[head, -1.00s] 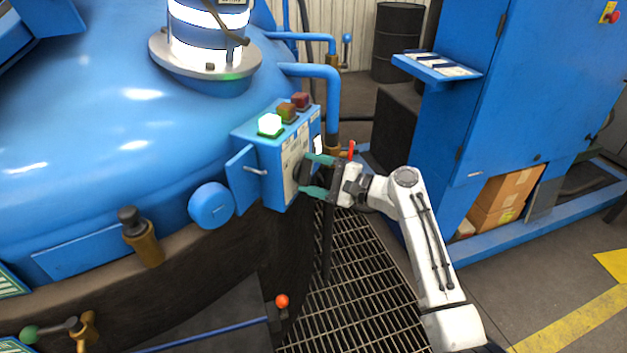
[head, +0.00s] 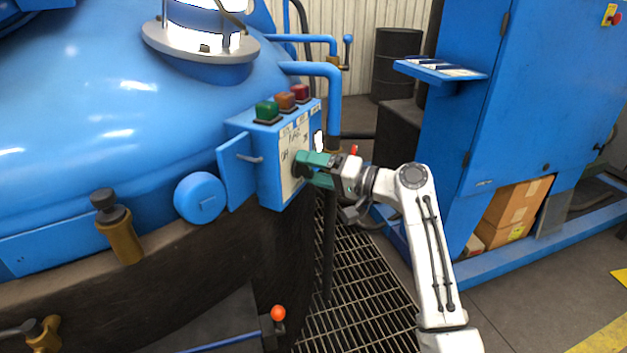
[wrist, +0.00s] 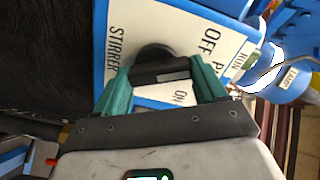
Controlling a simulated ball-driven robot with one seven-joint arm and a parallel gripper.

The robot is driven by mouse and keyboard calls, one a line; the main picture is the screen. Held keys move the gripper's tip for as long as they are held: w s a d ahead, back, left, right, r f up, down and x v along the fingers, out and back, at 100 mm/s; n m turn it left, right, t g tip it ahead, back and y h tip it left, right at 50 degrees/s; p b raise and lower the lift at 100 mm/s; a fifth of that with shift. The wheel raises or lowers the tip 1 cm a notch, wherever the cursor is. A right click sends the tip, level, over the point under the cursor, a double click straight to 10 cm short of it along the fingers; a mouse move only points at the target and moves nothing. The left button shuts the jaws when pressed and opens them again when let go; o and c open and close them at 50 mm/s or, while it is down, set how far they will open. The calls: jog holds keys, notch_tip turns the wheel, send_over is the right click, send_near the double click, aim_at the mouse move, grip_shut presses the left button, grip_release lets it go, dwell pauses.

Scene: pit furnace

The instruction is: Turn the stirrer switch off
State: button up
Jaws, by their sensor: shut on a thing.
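The stirrer switch (wrist: 160,70) is a black rotary knob on a white plate (wrist: 210,28) marked STIRRER, OFF and ON, seen in the wrist view. The plate is on the side of a blue control box (head: 268,160) in the head view. My gripper (wrist: 160,74) has its green fingers on both sides of the knob's bar and is shut on it. In the head view my gripper (head: 304,166) is turned and meets the plate, hiding the knob. Which mark the knob points at is hard to tell. The green lamp (head: 266,110) on the box is dark.
Amber (head: 286,100) and red (head: 300,92) lamps sit beside the green one. A blue pipe (head: 332,100) runs down behind the box. A blue cabinet (head: 530,90) stands to the right of my arm. Floor grating (head: 350,290) lies below.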

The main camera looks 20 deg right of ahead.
jog(key=shift+f+n+b, duration=0.25)
jog(key=shift+n+b, duration=1.1)
jog(key=shift+n, duration=0.25)
jog(key=o, duration=1)
jog(key=shift+r, duration=0.15)
jog(key=shift+o, duration=0.2)
jog(key=shift+s+d, duration=0.1)
jog(key=shift+s, duration=0.05)
jog(key=p+v, duration=0.1)
jog(key=v, duration=0.9)
jog(key=shift+s+d, duration=0.15)
